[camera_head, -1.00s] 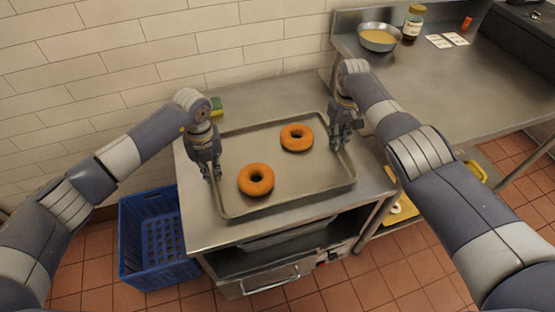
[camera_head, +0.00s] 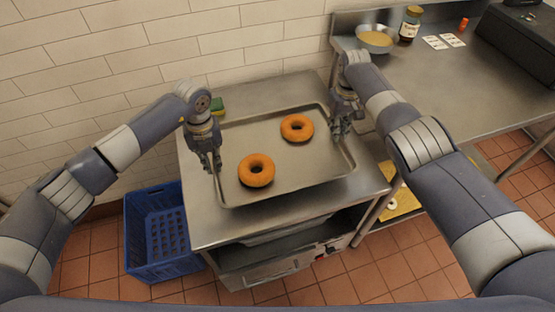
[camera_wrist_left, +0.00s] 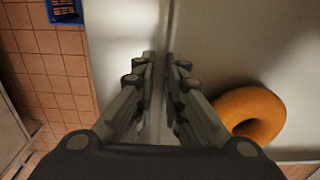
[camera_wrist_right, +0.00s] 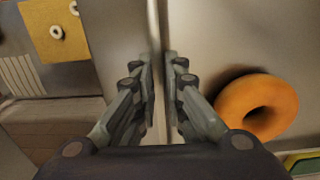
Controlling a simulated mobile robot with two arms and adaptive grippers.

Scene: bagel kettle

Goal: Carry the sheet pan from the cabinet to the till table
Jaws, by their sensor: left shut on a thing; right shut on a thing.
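The grey sheet pan (camera_head: 290,165) is over the steel cabinet top (camera_head: 225,232). It looks roughly level, perhaps slightly raised; the gap beneath is hard to judge. Two orange-brown bagels lie in it, one front left (camera_head: 256,170) and one back right (camera_head: 297,128). My left gripper (camera_head: 210,166) is shut on the pan's left rim, which runs between its fingers in the left wrist view (camera_wrist_left: 160,75). My right gripper (camera_head: 342,130) is shut on the right rim, also between its fingers in the right wrist view (camera_wrist_right: 160,75). The till table (camera_head: 445,85) stands to the right.
The till table holds a bowl (camera_head: 374,40), a jar (camera_head: 410,24), cards (camera_head: 444,41), an orange item (camera_head: 463,24) and a dark till (camera_head: 520,35). Its front middle is clear. A sponge (camera_head: 217,106) lies behind the pan. A blue crate (camera_head: 160,235) stands on the floor at left.

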